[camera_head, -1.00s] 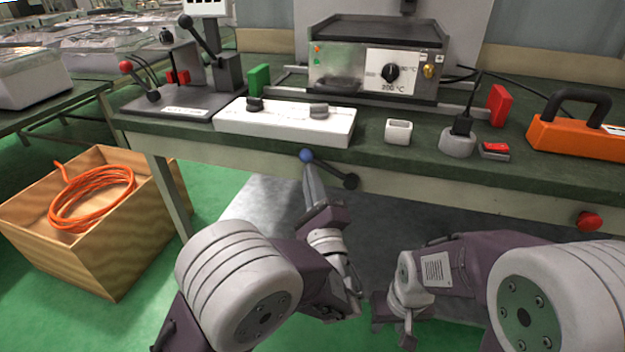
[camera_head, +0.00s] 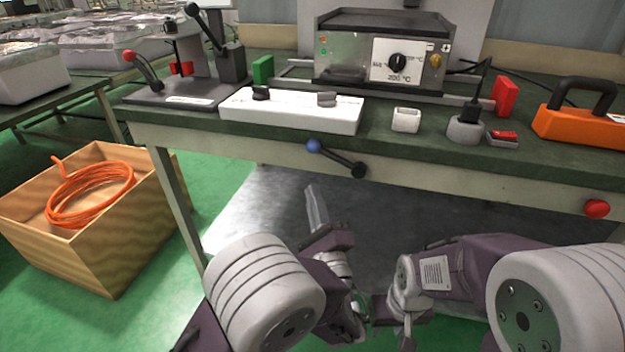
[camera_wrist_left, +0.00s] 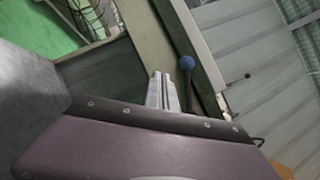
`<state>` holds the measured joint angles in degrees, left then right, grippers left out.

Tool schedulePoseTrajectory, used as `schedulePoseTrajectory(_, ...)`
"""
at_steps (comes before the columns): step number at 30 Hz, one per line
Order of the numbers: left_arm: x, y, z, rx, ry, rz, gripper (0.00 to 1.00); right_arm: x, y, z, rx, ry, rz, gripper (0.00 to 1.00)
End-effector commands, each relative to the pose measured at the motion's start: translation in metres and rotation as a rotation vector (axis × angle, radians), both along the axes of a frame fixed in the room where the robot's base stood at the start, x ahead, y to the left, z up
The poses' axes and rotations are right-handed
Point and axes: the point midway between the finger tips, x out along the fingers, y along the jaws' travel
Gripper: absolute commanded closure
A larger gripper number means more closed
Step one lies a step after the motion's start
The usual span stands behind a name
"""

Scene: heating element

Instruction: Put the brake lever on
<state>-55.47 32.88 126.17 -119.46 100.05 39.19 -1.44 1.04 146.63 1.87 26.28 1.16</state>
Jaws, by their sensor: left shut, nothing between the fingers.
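A lever with a blue ball knob (camera_head: 314,146) and a dark arm sits on the front edge of the workbench, slanting down right to a black pivot (camera_head: 358,170). The blue knob also shows in the left wrist view (camera_wrist_left: 187,62), beyond the fingertips and to their right. My left gripper (camera_head: 317,205) is shut and empty, below the knob and apart from it. Its closed fingers show in the left wrist view (camera_wrist_left: 163,90). My right gripper (camera_head: 405,325) is low in the head view; its fingers are too unclear to read. No label shows which lever is the brake.
The bench (camera_head: 270,141) carries a heater box (camera_head: 345,60), a white block with dark knobs (camera_head: 290,112), a stand with a red-knobbed lever (camera_head: 145,72) and an orange tool (camera_head: 575,125). A red button (camera_head: 596,209) is on the bench front. A wooden crate (camera_head: 110,240) stands left.

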Motion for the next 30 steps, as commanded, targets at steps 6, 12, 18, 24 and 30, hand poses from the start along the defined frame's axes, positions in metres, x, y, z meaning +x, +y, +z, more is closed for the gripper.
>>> schedulePoseTrajectory(6, -0.037, 0.007, -0.024, 0.008, 0.004, -0.007, 1.00, 0.000, 0.000, 0.010, 0.000, 0.001, 0.000, 0.64)
schedulePoseTrajectory(12, -0.051, 0.012, -0.035, 0.007, 0.004, -0.006, 1.00, -0.001, 0.000, 0.011, 0.000, 0.002, 0.000, 0.64)
schedulePoseTrajectory(18, -0.052, 0.012, -0.037, 0.004, 0.004, -0.005, 1.00, -0.001, 0.000, 0.011, 0.000, 0.002, 0.000, 0.64)
schedulePoseTrajectory(24, -0.052, 0.012, -0.037, 0.004, 0.004, -0.005, 1.00, -0.001, 0.000, 0.011, 0.000, 0.002, 0.000, 0.64)
schedulePoseTrajectory(30, -0.043, 0.030, -0.029, -0.001, 0.001, 0.045, 1.00, -0.001, 0.000, 0.016, 0.000, 0.002, 0.000, 0.64)
